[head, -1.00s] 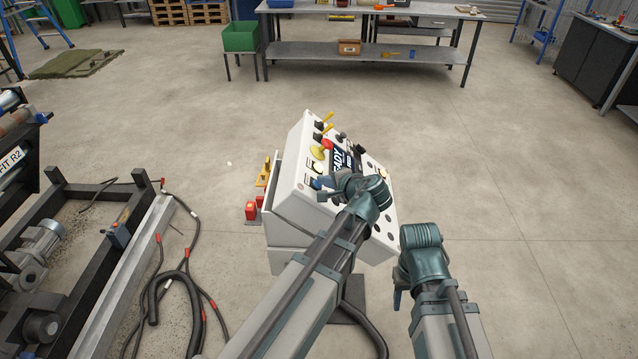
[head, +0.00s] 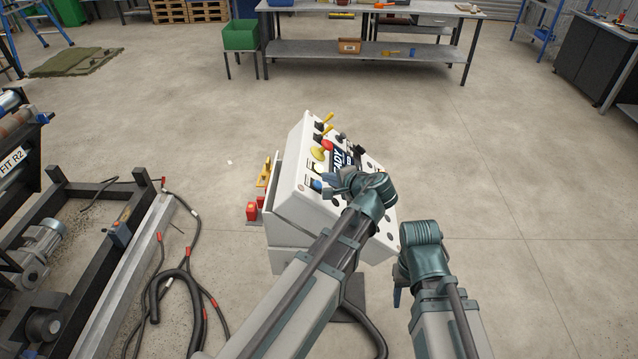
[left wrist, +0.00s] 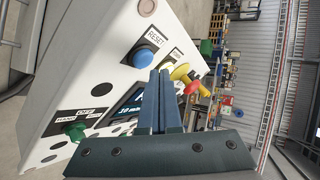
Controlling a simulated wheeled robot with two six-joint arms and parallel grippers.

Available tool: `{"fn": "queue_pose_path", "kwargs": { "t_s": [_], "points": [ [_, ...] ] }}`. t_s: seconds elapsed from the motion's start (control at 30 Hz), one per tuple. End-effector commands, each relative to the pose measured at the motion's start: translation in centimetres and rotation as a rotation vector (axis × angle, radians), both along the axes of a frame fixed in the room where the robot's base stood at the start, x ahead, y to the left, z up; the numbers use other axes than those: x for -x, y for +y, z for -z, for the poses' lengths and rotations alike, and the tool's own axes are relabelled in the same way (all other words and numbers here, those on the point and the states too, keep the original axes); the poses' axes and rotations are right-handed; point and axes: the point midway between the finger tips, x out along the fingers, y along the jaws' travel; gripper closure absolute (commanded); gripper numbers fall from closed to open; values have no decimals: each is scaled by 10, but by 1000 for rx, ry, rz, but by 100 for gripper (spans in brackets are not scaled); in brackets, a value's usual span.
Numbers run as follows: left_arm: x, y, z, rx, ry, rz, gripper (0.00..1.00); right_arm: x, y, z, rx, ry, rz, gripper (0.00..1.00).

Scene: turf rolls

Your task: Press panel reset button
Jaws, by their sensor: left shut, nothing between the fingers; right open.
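The white control panel (head: 290,205) stands tilted on its post in the middle of the head view. Its blue button (left wrist: 143,56), under a RESET label, shows clearly in the left wrist view; in the head view the blue button (head: 317,185) sits at the panel's near left. My left gripper (left wrist: 159,76) is shut and empty, its tips beside the button and apart from it in the picture. In the head view the left gripper (head: 332,179) is over the panel, just right of the button. My right gripper (head: 397,298) hangs right of the panel, mostly hidden behind its wrist.
A red mushroom button on a yellow base (left wrist: 187,80) and a green knob (left wrist: 75,131) stand out from the same panel face. A dark machine frame (head: 85,250) and loose cables (head: 185,280) lie on the left. The floor to the right is clear.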

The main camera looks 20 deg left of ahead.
Motion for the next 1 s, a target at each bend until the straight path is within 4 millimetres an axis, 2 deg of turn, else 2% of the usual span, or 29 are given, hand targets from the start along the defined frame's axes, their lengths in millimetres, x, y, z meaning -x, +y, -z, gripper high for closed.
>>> {"fn": "queue_pose_path", "kwargs": {
  "t_s": [0.5,1.0],
  "points": [
    [-9,-28,-37,0,0,0,100,0,0,-37,0,0,0,50],
    [-8,-29,-37,0,0,0,100,0,0,-37,0,0,0,50]
  ]
}}
